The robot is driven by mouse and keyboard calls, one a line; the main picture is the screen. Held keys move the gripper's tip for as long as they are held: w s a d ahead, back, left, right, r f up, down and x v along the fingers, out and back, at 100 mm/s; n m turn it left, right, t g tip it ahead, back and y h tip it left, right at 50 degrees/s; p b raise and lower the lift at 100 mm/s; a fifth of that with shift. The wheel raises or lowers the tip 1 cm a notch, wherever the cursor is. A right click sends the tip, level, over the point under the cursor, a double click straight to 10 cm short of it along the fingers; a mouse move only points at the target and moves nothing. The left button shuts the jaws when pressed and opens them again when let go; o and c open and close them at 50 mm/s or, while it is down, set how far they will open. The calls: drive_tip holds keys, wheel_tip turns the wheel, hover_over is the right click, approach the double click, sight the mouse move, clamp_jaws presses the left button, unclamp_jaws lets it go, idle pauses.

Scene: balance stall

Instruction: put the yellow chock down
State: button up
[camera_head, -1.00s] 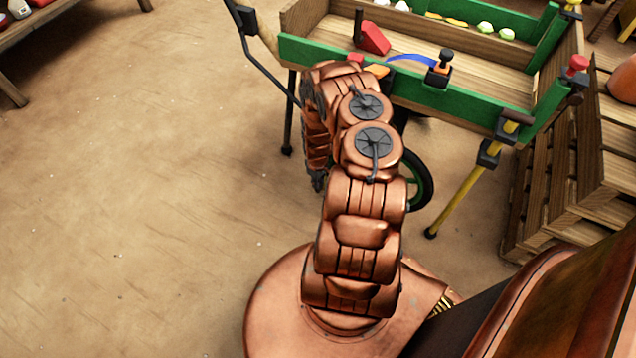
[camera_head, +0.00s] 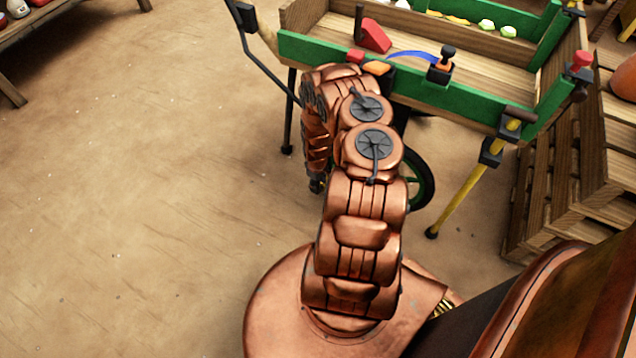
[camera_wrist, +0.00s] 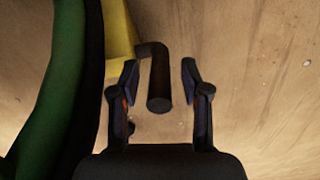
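The yellow chock (camera_wrist: 119,34) is at the upper left of the wrist view, close beside a wheel with a black tyre and green rim (camera_wrist: 47,90). Its dark bent handle (camera_wrist: 158,78) reaches out between the fingers of my gripper (camera_wrist: 160,66). The fingers stand apart, with a visible gap on each side of the handle. The chock looks to be at the floor, but its contact with the floor and tyre is unclear. In the head view my arm hides the chock and most of my gripper; part of the wheel (camera_head: 424,180) shows behind it.
A green-edged wooden cart (camera_head: 470,114) stands above the wheel, holding a red block (camera_head: 375,36) and a lever (camera_head: 445,66). A yellow leg (camera_head: 459,200) reaches the floor at its right. Wooden crates (camera_head: 565,190) stand further right.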

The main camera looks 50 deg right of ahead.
wheel_tip(320, 180, up, 13)
drive_tip(key=p, duration=0.8)
drive_tip(key=shift+a+f, duration=0.1)
drive_tip(key=shift+f, duration=0.1)
drive_tip(key=w+a+r+g, duration=0.1)
drive_tip(key=w+a+r, duration=0.15)
drive_tip(key=r, duration=1.45)
drive_tip(key=s+a+r+m, duration=0.1)
drive_tip(key=a+r, duration=0.4)
drive_tip(key=r, duration=0.3)
drive_tip(key=s+a+r+m, duration=0.1)
drive_tip(key=s+a+r, duration=0.1)
drive_tip(key=a+r, duration=0.55)
drive_tip(key=s+a+r, duration=0.8)
drive_tip(key=s+r, duration=0.1)
drive_tip(key=s, duration=0.2)
drive_tip(key=s+a+r+g, duration=0.1)
drive_tip(key=s+a+r, duration=0.8)
drive_tip(key=s, duration=0.1)
drive_tip(key=shift+s+n, duration=0.35)
drive_tip(key=shift+n, duration=0.05)
drive_tip(key=shift+a, duration=0.1)
